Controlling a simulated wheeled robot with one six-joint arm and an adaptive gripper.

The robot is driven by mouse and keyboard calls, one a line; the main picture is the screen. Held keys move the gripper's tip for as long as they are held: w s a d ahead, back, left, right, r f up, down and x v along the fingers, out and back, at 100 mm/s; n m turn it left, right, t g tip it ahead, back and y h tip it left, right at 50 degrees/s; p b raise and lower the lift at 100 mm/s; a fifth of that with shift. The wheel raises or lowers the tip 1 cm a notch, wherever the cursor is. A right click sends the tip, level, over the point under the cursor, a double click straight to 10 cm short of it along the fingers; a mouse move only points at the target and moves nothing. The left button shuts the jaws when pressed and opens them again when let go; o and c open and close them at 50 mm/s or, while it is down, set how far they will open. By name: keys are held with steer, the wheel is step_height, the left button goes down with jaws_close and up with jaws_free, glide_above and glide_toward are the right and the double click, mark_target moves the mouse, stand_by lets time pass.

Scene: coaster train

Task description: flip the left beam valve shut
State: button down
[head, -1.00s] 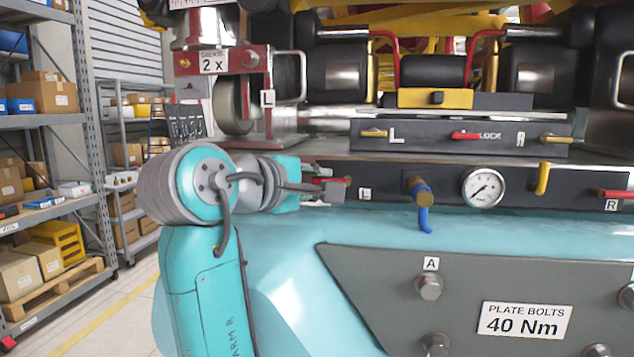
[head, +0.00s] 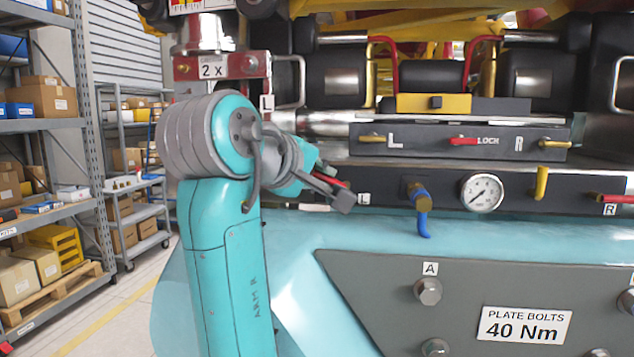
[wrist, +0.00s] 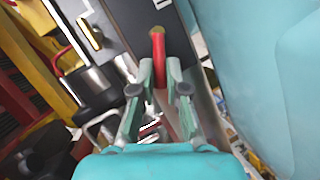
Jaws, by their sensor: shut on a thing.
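The left beam valve has a red handle (head: 332,180) at the left end of the dark beam, beside the "L" label (head: 364,199). The handle slopes down to the right in the head view. My gripper (head: 338,196) is at this handle, its fingers tilted the same way and partly hiding it. In the wrist view, the red handle (wrist: 157,45) lies between the two fingertips of my gripper (wrist: 160,70), and its end sticks out past them. My gripper is shut on the handle. The valve's pivot is hidden.
The beam also carries a blue-handled valve (head: 421,208), a gauge (head: 482,192), a yellow lever (head: 541,183) and a red right handle (head: 615,198). A lock panel (head: 430,151) sits above. The grey bolted plate (head: 400,300) is below. Shelving (head: 40,124) stands at the far left.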

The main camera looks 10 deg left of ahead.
steer(key=d+r+m+y, duration=0.1)
steer(key=m, duration=0.1)
steer(key=shift+r+m+y, duration=0.1)
steer(key=shift+m+y, duration=0.2)
steer(key=shift+y, duration=0.1)
steer(key=shift+d+r+m+y, duration=0.2)
steer(key=shift+d+m+y, duration=0.15)
steer(key=shift+m+y, duration=0.25)
steer(key=shift+d+r+m+y, duration=0.15)
steer(key=shift+d+m+y, duration=0.15)
steer(key=shift+m+y, duration=0.25)
steer(key=d+m+y, duration=0.2)
steer(key=m, duration=0.1)
steer(key=shift+s+r+m+y, duration=0.1)
steer(key=shift+r+m+y, duration=0.05)
steer(key=shift+m+y, duration=0.1)
steer(key=c, duration=1.2)
jaws_free()
steer(key=shift+a, duration=0.1)
